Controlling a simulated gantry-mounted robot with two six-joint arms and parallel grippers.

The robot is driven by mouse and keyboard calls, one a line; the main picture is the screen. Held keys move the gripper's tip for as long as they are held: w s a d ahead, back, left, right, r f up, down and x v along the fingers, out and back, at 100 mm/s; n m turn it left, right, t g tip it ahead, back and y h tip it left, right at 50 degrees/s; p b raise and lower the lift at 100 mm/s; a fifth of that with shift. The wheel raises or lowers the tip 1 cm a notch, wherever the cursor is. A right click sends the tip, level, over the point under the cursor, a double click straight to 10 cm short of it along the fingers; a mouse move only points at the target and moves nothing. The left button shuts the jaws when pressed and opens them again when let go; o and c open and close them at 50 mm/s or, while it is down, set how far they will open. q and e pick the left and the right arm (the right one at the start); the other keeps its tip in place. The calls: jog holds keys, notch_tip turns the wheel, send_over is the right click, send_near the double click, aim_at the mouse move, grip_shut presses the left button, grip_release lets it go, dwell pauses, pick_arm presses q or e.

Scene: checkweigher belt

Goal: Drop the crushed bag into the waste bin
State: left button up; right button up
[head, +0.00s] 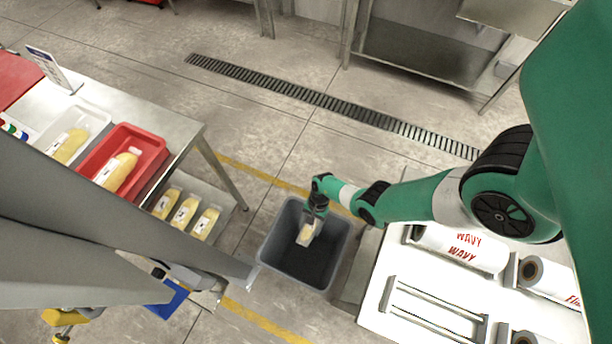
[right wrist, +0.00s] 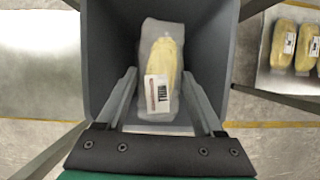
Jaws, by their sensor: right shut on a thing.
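The crushed bag (right wrist: 161,75) is a clear bag with yellow contents and a white label. My right gripper (right wrist: 165,103) is shut on its near end, with one finger on each side. In the head view the bag (head: 305,235) hangs below my right gripper (head: 311,221), over the opening of the grey waste bin (head: 342,262). The bin's walls (right wrist: 100,60) surround the bag in the right wrist view. I cannot tell exactly how deep the bag is.
A red tray (head: 160,150) and a white tray (head: 98,118) with yellow bags stand on the left steel table. More bags (head: 186,211) lie on its lower shelf. A white table (head: 375,300) with film rolls (head: 462,248) stands right of the bin.

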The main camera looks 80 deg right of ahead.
pick_arm(q)
notch_tip(320, 180, down, 3)
jog(key=shift+f+b, duration=0.1)
jog(key=shift+b, duration=0.6)
pick_arm(e)
jog(key=f, duration=0.3)
jog(key=shift+a+f+n, duration=0.3)
jog(key=shift+a+f, duration=0.05)
jog(key=shift+a, duration=0.05)
jog(key=shift+f, duration=0.1)
pick_arm(q)
notch_tip(320, 180, down, 6)
jog(key=b, duration=0.6)
pick_arm(e)
notch_tip(320, 180, down, 6)
jog(key=shift+r, duration=0.1)
jog(key=o, duration=1.6)
jog(key=shift+c, duration=0.2)
jog(key=p+v, duration=0.8)
jog(key=v, duration=0.3)
jog(key=shift+w+r, duration=0.1)
jog(key=shift+r, duration=0.2)
pick_arm(q)
notch_tip(320, 180, up, 8)
jog(key=shift+r, duration=0.25)
pick_arm(e)
jog(key=shift+d, duration=0.1)
